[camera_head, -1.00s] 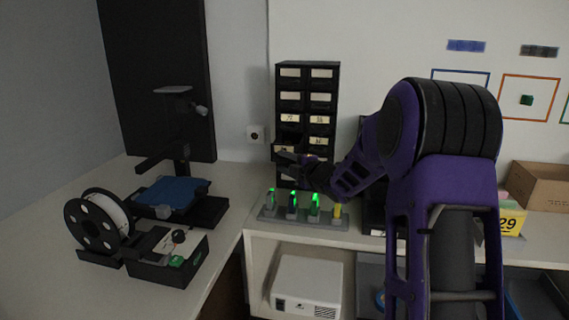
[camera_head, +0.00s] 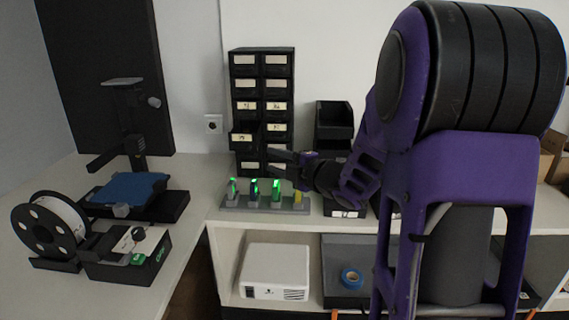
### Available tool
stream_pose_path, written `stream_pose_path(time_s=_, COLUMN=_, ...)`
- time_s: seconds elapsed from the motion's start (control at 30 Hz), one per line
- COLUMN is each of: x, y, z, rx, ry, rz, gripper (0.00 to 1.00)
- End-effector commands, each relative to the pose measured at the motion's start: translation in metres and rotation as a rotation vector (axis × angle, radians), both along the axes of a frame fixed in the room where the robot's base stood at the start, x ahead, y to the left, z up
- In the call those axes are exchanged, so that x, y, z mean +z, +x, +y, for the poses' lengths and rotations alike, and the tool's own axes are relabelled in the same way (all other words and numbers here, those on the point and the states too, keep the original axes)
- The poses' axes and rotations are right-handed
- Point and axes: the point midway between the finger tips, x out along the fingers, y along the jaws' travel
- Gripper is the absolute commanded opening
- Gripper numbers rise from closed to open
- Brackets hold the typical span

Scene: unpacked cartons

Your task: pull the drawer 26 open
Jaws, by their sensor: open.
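A tall black drawer cabinet (camera_head: 278,48) stands at the back of the white counter against the wall. It has two columns of small drawers with pale labels. The left drawer in the fourth row (camera_head: 243,138) sticks out towards me and is partly open. The label numbers are too small to read, so I cannot tell which is drawer 26. My gripper (camera_head: 273,162) is open and empty at the cabinet's lower right. It appears apart from the protruding drawer and hides part of the lower right drawers.
A grey holder (camera_head: 262,208) with green-lit items and a yellow one stands in front of the cabinet. Black bins (camera_head: 334,120) stand to its right. A 3D printer (camera_head: 130,185) and a filament spool (camera_head: 50,224) stand left. A white box (camera_head: 275,270) sits on the shelf below.

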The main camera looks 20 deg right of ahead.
Motion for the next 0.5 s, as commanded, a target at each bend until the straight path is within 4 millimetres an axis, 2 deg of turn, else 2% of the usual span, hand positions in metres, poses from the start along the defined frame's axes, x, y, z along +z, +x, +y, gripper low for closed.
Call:
stream_pose_path(time_s=0.1, x=0.003, y=-0.018, z=-0.008, rx=-0.002, ry=0.000, rz=0.000, gripper=0.42)
stream_pose_path(time_s=0.2, x=0.005, y=-0.026, z=-0.011, rx=0.000, ry=0.001, rz=-0.001, gripper=0.42)
stream_pose_path(time_s=0.5, x=0.005, y=-0.032, z=-0.013, rx=0.001, ry=0.001, rz=0.000, gripper=0.42)
